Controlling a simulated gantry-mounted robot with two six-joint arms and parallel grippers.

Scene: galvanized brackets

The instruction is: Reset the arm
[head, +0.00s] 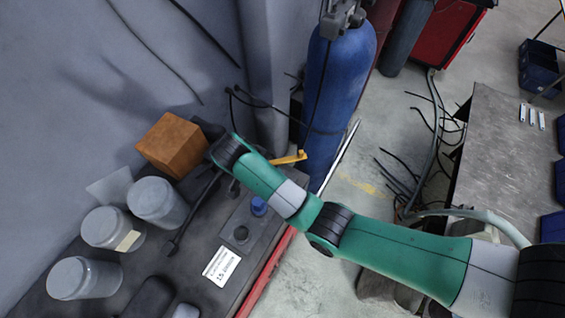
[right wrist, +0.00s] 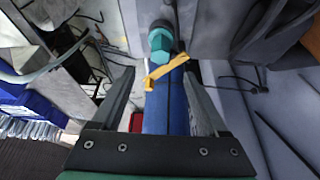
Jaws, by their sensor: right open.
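My right arm (head: 400,255) is green and comes in from the lower right of the head view. It reaches over the dark tabletop towards a brown box. My right gripper (right wrist: 158,85) is open in the right wrist view, with its two dark fingers apart and no object gripped. Its fingers are hard to make out in the head view. A yellow bar (right wrist: 166,72) shows between the fingertips in the wrist view, with a teal part (right wrist: 160,42) beyond it. I cannot tell how far off they are. My left gripper is in neither view.
The brown box (head: 173,145), several grey-lidded jars (head: 157,202) and a white label (head: 222,267) are on the dark tabletop (head: 195,245). A blue gas cylinder (head: 338,85) stands behind the arm. A grey bench (head: 500,190) is at right. Cables trail across the floor.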

